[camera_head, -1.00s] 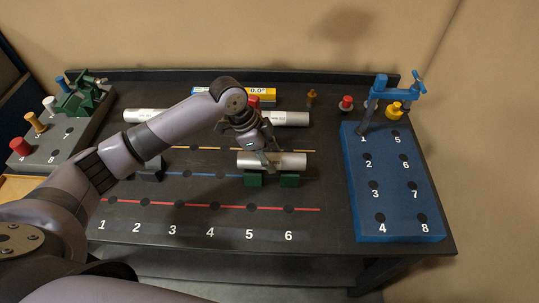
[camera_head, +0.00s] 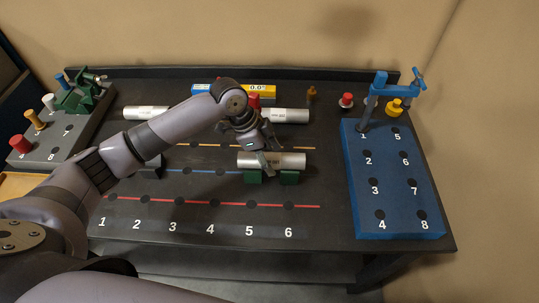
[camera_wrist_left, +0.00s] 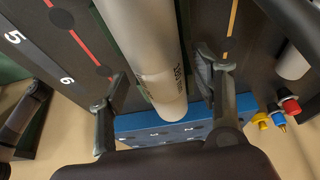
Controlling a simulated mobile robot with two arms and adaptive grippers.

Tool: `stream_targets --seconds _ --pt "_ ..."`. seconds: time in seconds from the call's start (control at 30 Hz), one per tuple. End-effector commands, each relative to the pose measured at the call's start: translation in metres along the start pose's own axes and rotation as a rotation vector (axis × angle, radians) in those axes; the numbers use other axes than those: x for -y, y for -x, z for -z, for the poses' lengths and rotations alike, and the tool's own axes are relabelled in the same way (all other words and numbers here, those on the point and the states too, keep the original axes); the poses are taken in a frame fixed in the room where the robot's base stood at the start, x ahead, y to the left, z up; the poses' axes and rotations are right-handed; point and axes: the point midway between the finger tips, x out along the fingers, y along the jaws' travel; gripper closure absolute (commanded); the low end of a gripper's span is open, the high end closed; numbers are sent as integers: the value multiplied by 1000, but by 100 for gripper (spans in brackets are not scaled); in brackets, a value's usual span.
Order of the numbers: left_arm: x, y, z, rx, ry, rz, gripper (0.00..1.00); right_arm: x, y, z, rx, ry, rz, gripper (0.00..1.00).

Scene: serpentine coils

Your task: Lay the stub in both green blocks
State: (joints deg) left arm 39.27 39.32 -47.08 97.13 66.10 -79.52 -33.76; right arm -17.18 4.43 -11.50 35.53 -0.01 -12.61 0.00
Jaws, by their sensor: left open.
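The stub, a short silver-grey cylinder (camera_head: 285,160), lies level across the tops of the two green blocks, the left one (camera_head: 254,178) and the right one (camera_head: 289,179). How deep the stub sits in the blocks cannot be told. My right gripper is not in view.
Longer silver tubes (camera_head: 290,116) lie behind, partly hidden by my left arm. A blue numbered block with a blue clamp (camera_head: 380,85) stands at right. A dark block (camera_head: 150,166) sits left on the blue line. The front of the board is clear.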

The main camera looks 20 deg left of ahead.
Motion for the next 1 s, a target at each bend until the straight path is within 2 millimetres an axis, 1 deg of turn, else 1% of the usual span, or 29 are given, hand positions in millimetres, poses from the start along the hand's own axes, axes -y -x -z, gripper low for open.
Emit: stream_targets --seconds 0.2,0.27,0.37,0.47,0.8,0.9,1.0 --pt "0 0 0 1 0 -1 37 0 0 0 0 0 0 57" --pt "-1 -1 -1 3 1 -2 37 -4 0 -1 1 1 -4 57" --pt "0 4 -1 2 1 0 37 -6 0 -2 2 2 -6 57" --pt "1 16 -1 2 0 2 37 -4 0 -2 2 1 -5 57" --pt "1 87 0 1 -1 3 37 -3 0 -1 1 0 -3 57" --pt "1 102 0 0 0 1 37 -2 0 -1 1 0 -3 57" --pt "1 113 0 1 0 1 37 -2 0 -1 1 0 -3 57"
